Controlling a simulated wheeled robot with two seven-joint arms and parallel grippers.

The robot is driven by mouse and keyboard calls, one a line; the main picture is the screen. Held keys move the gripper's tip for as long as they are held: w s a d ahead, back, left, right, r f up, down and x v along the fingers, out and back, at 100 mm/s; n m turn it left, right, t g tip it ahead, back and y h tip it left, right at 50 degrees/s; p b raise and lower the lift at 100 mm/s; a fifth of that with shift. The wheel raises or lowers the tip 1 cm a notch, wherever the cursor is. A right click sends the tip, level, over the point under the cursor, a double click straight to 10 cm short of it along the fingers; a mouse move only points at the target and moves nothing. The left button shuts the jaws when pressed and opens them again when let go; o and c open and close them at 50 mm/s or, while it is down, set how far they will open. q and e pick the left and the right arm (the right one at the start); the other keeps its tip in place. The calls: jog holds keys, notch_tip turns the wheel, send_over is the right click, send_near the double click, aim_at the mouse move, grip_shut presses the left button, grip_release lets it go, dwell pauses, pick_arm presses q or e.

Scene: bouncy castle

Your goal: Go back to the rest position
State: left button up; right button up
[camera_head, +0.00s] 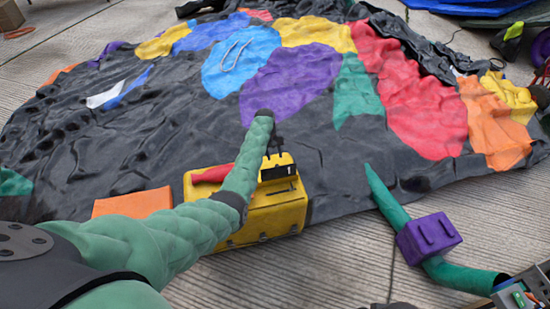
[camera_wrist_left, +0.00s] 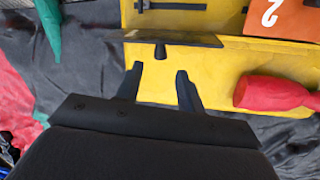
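My left arm reaches in from the left, and its left gripper (camera_head: 277,146) is mostly hidden behind the forearm, above the yellow box (camera_head: 268,218). In the left wrist view the two dark fingers (camera_wrist_left: 160,75) stand apart with nothing gripped between them. They point at the yellow box (camera_wrist_left: 225,75). A small dark knob (camera_wrist_left: 160,50) under a thin dark panel shows just beyond the fingertips; whether they touch it I cannot tell.
A red bottle-shaped thing (camera_wrist_left: 272,93) lies at the box, with an orange piece marked 2 (camera_wrist_left: 285,18) beside it. A deflated castle (camera_head: 120,145) covers the ground. A green tube (camera_head: 390,205) with a purple block (camera_head: 428,238) lies right. Bare paving (camera_head: 330,265) is in front.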

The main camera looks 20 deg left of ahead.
dwell(0.6)
